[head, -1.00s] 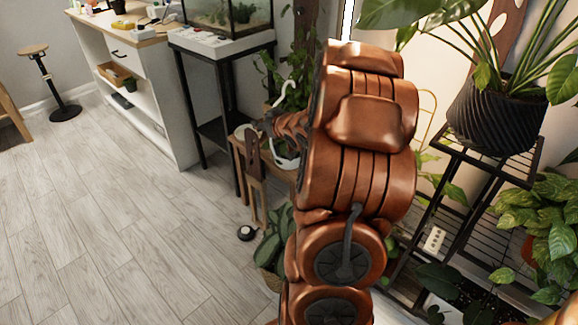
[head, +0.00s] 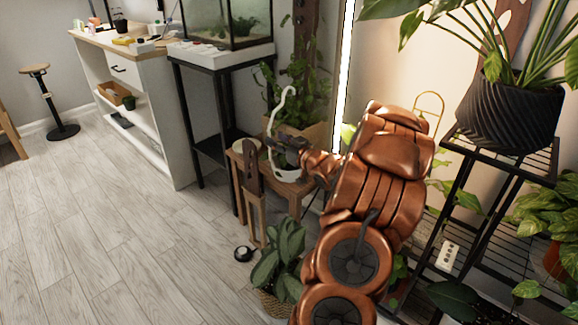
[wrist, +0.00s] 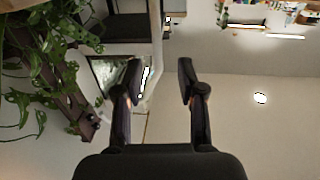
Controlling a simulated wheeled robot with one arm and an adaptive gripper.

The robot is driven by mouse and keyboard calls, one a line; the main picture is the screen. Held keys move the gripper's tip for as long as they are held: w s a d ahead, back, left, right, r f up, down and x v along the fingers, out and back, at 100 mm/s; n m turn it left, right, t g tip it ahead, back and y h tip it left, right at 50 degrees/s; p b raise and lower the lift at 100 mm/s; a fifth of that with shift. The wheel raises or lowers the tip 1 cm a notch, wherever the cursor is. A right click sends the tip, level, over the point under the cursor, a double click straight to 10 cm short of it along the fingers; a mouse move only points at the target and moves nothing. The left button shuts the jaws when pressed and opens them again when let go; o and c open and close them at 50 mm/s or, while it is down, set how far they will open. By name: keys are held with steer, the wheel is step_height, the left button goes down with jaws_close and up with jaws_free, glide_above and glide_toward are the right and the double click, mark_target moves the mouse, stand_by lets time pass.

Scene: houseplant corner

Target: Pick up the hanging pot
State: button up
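The hanging pot is a white pot (head: 287,174) with a tall, thin white hook rising above it. In the head view it is on or just above a small wooden stand (head: 237,178), partly covered by my arm. My gripper (head: 276,144) is at the hook's lower part, just above the pot's rim. I cannot tell there whether it touches the hook. In the wrist view my gripper (wrist: 159,77) has its two dark fingers spread apart.
A potted plant (head: 280,263) stands on the floor before the stand. A black metal rack (head: 508,158) with a ribbed black pot (head: 508,118) is at the right. A fish tank (head: 226,22) is behind.

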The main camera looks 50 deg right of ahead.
steer(key=shift+w+d+b, duration=0.25)
steer(key=shift+w+b, duration=0.2)
steer(key=shift+w, duration=0.75)
steer(key=shift+w+d+b, duration=0.2)
steer(key=shift+w+b, duration=0.25)
steer(key=shift+w, duration=0.7)
steer(key=shift+r, duration=0.1)
jaws_close()
